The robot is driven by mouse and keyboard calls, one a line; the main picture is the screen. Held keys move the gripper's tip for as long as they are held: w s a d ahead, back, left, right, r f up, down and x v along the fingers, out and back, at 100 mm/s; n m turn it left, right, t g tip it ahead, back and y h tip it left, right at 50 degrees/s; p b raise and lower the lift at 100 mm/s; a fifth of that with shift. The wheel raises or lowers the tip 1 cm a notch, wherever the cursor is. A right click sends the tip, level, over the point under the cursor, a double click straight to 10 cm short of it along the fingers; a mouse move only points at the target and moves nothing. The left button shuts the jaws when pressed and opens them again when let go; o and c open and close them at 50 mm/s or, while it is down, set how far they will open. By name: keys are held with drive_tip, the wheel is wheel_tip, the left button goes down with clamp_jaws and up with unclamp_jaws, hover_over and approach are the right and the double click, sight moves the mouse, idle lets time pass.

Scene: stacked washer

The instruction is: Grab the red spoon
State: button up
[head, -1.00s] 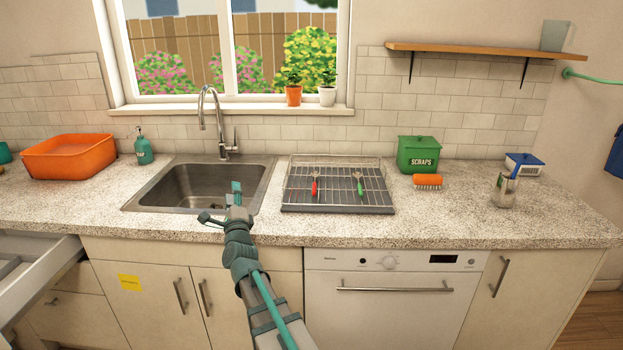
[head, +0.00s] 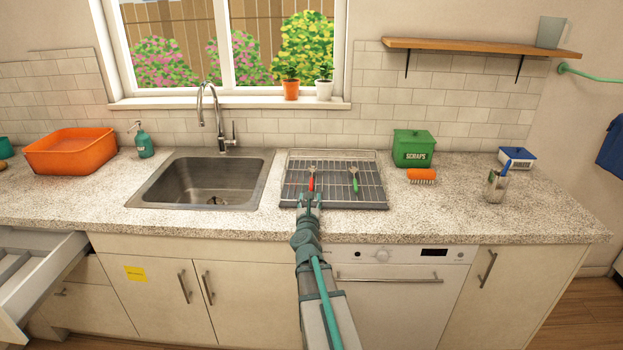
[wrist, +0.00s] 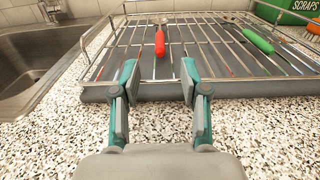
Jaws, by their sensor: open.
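The red spoon (head: 312,181) lies on the wire dish rack (head: 361,202), its handle pointing toward me. In the wrist view the red spoon (wrist: 160,42) is straight ahead, between and beyond my fingertips. A green-handled utensil (head: 354,182) lies on the rack to its right; it also shows in the wrist view (wrist: 258,40). My gripper (head: 309,197) is at the rack's front edge, just short of the red spoon. In the wrist view my gripper (wrist: 158,80) is open and empty, its fingers on either side of the spoon's line.
The steel sink (head: 205,182) is left of the rack. The green scraps bin (head: 413,149) and orange brush (head: 421,176) stand to the right. The rack has raised wire edges. Speckled counter (head: 440,215) is clear in front. An orange tub (head: 70,153) is at far left.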

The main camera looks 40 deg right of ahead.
sight(311, 188)
drive_tip(key=p+x, duration=0.1)
drive_tip(key=x, duration=0.6)
drive_tip(key=shift+w+d+f+p, duration=0.1)
drive_tip(key=shift+w+d+p, duration=0.15)
drive_tip(key=shift+p, duration=0.05)
clamp_jaws()
